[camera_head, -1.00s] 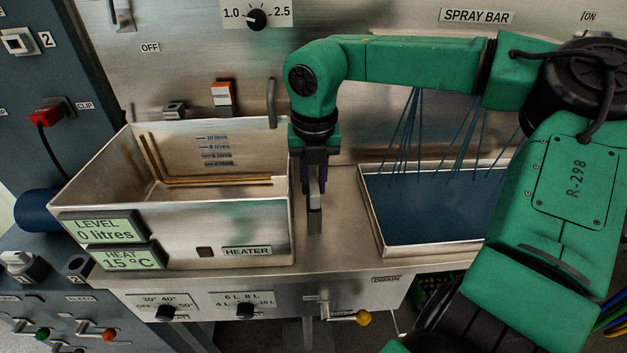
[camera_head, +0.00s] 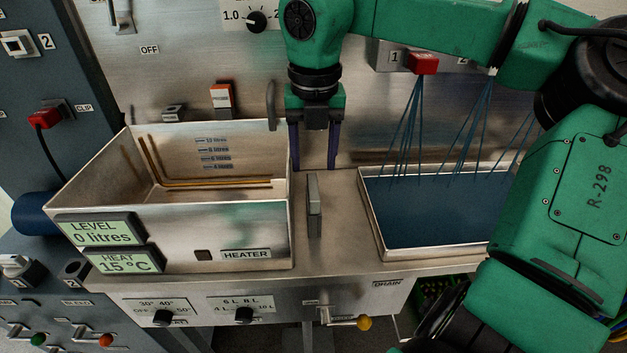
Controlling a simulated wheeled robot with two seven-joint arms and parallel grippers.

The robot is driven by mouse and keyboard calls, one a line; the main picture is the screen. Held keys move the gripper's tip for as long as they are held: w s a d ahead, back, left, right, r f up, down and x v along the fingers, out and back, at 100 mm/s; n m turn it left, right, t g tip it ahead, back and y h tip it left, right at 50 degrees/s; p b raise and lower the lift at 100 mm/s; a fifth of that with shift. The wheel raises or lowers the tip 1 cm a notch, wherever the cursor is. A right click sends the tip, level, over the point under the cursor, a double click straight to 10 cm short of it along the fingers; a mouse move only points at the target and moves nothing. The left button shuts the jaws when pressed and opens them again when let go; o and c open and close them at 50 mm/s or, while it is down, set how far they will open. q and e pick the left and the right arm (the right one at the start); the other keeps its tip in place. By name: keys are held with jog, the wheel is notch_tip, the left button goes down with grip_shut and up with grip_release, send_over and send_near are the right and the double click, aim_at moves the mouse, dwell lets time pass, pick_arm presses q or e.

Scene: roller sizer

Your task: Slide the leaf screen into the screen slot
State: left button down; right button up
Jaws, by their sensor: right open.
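A narrow grey upright piece (camera_head: 314,206) stands on the metal deck between the heater tank and the spray tray. It may be the handle or edge of the leaf screen, but the rest of it is hidden or not told apart, and I cannot make out the slot. My right gripper (camera_head: 315,168) is above and behind this piece, pointing down. Its two fingers are spread wide with nothing between them, apart from the piece. My left gripper is not in view.
The open heater tank (camera_head: 225,230) stands left of the piece, with displays reading 0 litres and 15 °C. The spray tray (camera_head: 440,250) is at right under blue spray lines. A lever with a yellow knob (camera_head: 364,323) projects below the deck.

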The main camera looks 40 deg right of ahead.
notch_tip(320, 180, up, 7)
jog(key=shift+s+a, duration=0.3)
jog(key=shift+s, duration=0.05)
